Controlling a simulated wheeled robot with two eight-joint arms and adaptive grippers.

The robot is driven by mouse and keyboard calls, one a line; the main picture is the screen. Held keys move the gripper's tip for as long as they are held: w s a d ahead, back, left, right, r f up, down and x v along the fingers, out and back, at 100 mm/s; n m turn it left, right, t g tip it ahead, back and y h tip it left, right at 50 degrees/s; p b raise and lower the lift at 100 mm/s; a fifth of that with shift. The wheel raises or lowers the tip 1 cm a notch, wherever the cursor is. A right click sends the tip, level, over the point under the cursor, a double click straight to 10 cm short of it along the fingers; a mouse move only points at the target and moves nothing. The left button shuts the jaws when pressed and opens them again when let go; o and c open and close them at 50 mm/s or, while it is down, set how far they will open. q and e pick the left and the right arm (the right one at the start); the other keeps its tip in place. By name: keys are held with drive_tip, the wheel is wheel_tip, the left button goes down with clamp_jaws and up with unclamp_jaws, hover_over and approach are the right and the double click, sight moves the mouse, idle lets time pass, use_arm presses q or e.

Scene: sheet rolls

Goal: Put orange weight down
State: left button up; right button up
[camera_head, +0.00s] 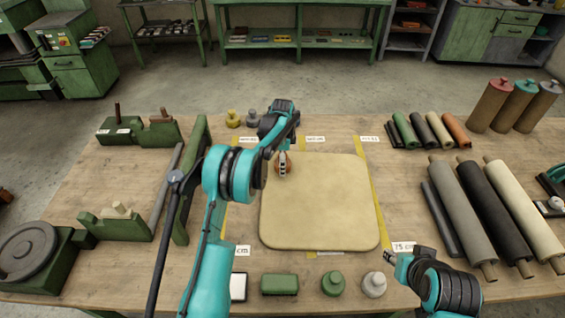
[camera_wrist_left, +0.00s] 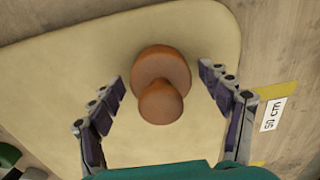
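The orange weight (camera_wrist_left: 161,82), a round base with a knob, stands on the beige mat (camera_head: 320,205) near its upper left corner. In the head view the weight (camera_head: 287,158) is partly hidden by my left gripper (camera_head: 283,168). In the left wrist view my left gripper (camera_wrist_left: 162,80) is open, its fingers on either side of the weight with a visible gap on both sides. My right gripper (camera_head: 390,257) is by the mat's lower right corner, away from the weight; its finger opening is too small to judge.
Yellow (camera_head: 233,118) and grey (camera_head: 252,118) weights stand behind the mat; green (camera_head: 333,283) and pale (camera_head: 374,284) ones stand in front, beside a green block (camera_head: 279,284). Long rolls (camera_head: 460,205) lie at right. Green wooden stands (camera_head: 120,225) occupy the left. The mat's middle is clear.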

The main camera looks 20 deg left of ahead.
use_arm(q)
wheel_tip(320, 180, up, 11)
drive_tip(key=p, duration=0.3)
drive_tip(key=shift+s+r, duration=0.1)
drive_tip(key=shift+r, duration=0.7)
drive_tip(key=s+d+r+n+t, duration=0.15)
drive_tip(key=s+r+n, duration=0.25)
drive_tip(key=s+r, duration=0.4)
drive_tip(key=s+d+r+n+t, duration=0.15)
drive_tip(key=s+r+n, duration=0.35)
drive_tip(key=s, duration=0.5)
drive_tip(key=s+f+n+t, duration=0.2)
drive_tip(key=s+n, duration=0.1)
drive_tip(key=s, duration=0.6)
drive_tip(key=s+f+n+t, duration=0.2)
drive_tip(key=s+f, duration=0.1)
drive_tip(key=s, duration=0.7)
drive_tip(key=shift+n, duration=0.4)
